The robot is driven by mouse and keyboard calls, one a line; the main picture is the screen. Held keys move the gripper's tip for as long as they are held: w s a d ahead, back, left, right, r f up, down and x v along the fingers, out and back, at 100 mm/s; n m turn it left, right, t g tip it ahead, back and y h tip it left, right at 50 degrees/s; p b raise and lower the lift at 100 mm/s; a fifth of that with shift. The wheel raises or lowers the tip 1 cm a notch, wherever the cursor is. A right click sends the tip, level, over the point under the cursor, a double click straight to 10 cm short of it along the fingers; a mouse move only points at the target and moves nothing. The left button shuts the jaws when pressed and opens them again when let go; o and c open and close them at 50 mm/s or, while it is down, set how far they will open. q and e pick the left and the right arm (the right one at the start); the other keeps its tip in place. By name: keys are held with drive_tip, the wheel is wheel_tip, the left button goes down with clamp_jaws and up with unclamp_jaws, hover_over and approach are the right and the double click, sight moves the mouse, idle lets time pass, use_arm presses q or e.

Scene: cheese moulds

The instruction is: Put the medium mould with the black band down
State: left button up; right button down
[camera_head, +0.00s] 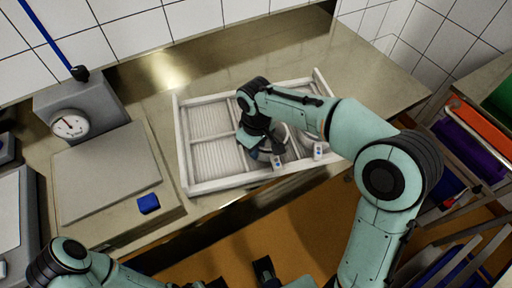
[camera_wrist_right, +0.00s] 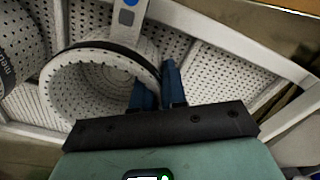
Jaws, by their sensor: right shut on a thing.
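The medium mould with the black band (camera_wrist_right: 65,90) is a white perforated cup; in the right wrist view its open end faces me and a dark band runs round it. My right gripper (camera_wrist_right: 158,88) is shut on its wall, with blue fingers at the rim. In the head view the gripper (camera_head: 262,146) is over the wooden-framed tray (camera_head: 235,181) and partly hides the mould. I cannot tell whether the mould touches the tray floor. Black parts at the bottom edge may belong to my left gripper; its fingers are not clear.
A second white mould (camera_wrist_right: 20,45) with dark lettering stands close by in the right wrist view. The tray's left part (camera_head: 211,120) is bare. A dial scale (camera_head: 70,126) and a blue block (camera_head: 148,203) are left of the tray.

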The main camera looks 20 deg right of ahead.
drive_tip(key=c, duration=1.2)
unclamp_jaws()
drive_tip(key=shift+f, duration=0.1)
wheel_tip(320, 180, up, 12)
drive_tip(key=shift+r+p, duration=0.2)
drive_tip(key=shift+p, duration=1)
drive_tip(key=shift+s+f, duration=0.1)
